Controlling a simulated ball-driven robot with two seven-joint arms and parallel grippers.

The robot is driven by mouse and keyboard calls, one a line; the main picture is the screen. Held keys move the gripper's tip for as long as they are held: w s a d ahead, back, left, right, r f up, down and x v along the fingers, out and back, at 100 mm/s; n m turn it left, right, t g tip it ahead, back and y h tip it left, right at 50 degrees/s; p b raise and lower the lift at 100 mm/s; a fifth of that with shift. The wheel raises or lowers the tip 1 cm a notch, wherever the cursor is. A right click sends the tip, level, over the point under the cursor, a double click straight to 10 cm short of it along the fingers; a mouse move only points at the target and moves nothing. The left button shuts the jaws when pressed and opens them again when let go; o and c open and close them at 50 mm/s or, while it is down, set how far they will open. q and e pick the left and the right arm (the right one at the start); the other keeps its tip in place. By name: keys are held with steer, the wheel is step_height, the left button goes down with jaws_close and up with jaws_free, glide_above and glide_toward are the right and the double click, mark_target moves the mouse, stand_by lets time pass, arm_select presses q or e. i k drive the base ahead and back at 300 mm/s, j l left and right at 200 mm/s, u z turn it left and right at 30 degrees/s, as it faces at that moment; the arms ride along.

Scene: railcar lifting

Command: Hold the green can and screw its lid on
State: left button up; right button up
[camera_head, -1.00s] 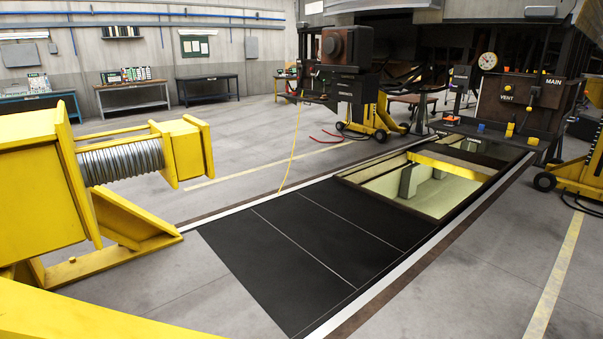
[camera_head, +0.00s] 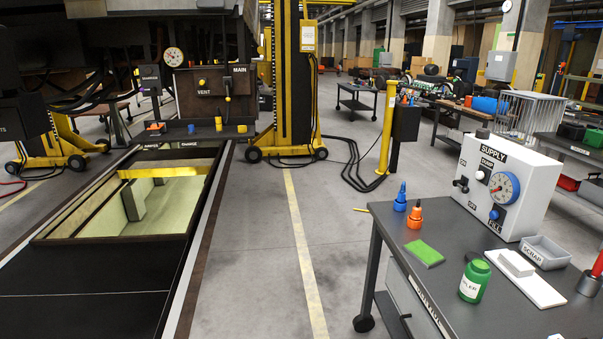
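The green can (camera_head: 474,281), with a white label, stands upright on the dark workbench (camera_head: 395,225) at the lower right. Its top is a darker green; I cannot tell whether that is a lid or an open mouth. No separate lid can be made out for certain. A flat green square (camera_head: 424,253) lies on the bench to the left of the can. Neither of my grippers is in view.
A blue bottle (camera_head: 400,198) and an orange bottle (camera_head: 415,215) stand near the bench's left edge. A white supply box (camera_head: 506,188), a grey scrap tray (camera_head: 545,252) and a white board (camera_head: 523,279) are near the can. An open floor pit (camera_head: 170,206) lies left; the floor between is clear.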

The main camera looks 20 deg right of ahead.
mark_target(477, 273)
steer(key=i+z, duration=0.4)
steer(key=i+j+z, duration=0.15)
steer(key=z, duration=0.25)
steer(key=i+j+z, duration=0.6)
steer(key=z, duration=0.2)
steer(key=i+j, duration=0.2)
steer(key=i+j+z, duration=0.1)
steer(key=j, duration=0.25)
steer(key=i, duration=0.05)
